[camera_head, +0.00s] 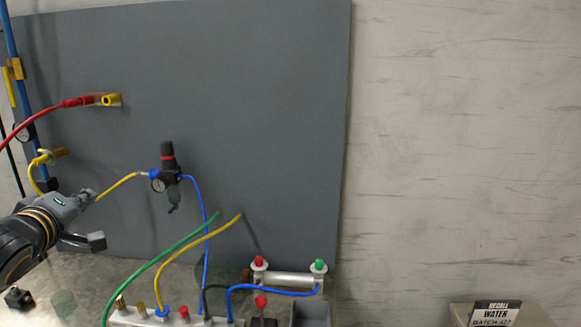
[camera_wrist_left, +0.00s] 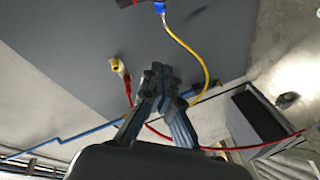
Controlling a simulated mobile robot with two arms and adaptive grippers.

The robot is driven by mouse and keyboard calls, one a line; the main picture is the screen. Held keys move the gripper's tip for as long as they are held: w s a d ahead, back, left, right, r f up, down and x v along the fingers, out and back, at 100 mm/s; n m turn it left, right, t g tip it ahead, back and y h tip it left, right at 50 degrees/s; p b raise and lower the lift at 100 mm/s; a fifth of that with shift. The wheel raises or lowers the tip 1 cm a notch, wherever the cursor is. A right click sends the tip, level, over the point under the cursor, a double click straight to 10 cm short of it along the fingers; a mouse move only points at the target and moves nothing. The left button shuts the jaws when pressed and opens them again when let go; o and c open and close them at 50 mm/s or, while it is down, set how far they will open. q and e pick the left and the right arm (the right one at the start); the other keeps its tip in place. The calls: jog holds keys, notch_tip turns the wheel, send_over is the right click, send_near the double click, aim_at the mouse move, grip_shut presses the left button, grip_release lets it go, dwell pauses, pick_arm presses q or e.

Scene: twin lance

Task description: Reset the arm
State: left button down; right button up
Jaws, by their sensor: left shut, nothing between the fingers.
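My left gripper (camera_head: 85,196) comes in from the lower left of the head view, dark grey, in front of the grey panel's lower left. In the left wrist view its fingers (camera_wrist_left: 160,80) are together with nothing held between them. Around it, a yellow hose passes behind its tip in the head view; I cannot tell whether they touch. My right gripper is in neither view.
The grey panel (camera_head: 240,120) carries a yellow fitting with a red hose (camera_head: 50,112) and a black regulator (camera_head: 168,165). A manifold (camera_head: 140,319) with green, yellow and blue hoses stands below. A box with a water label (camera_head: 495,314) is at lower right.

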pick_arm(q)
jog(key=s+d+f+m+g+h, duration=0.1)
jog(key=s+d+f+m+g, duration=0.2)
jog(key=f, duration=0.7)
jog(key=s+d+f+m+g, duration=0.15)
jog(key=s+d+f, duration=0.25)
jog(key=f, duration=0.5)
jog(key=s+d+f+m+g+h, duration=0.1)
jog(key=s+d+f+m+g, duration=0.2)
jog(key=f, duration=0.7)
jog(key=s+d+f+m+g, duration=0.2)
jog(key=s+d+f+m, duration=0.15)
jog(key=s+f, duration=0.6)
jog(key=s+d+f+m+g, duration=0.3)
jog(key=s+d+f, duration=0.15)
jog(key=s, duration=0.95)
notch_tip(320, 180, down, 27)
jog(key=s+g, duration=0.1)
jog(key=s, duration=0.1)
jog(key=s+a+f+g, duration=0.1)
jog(key=s+a+f, duration=0.1)
jog(key=s+f, duration=1.3)
jog(key=shift+s+a+m+h, duration=0.15)
jog(key=shift+s+m+h, duration=0.15)
jog(key=shift+s, duration=0.25)
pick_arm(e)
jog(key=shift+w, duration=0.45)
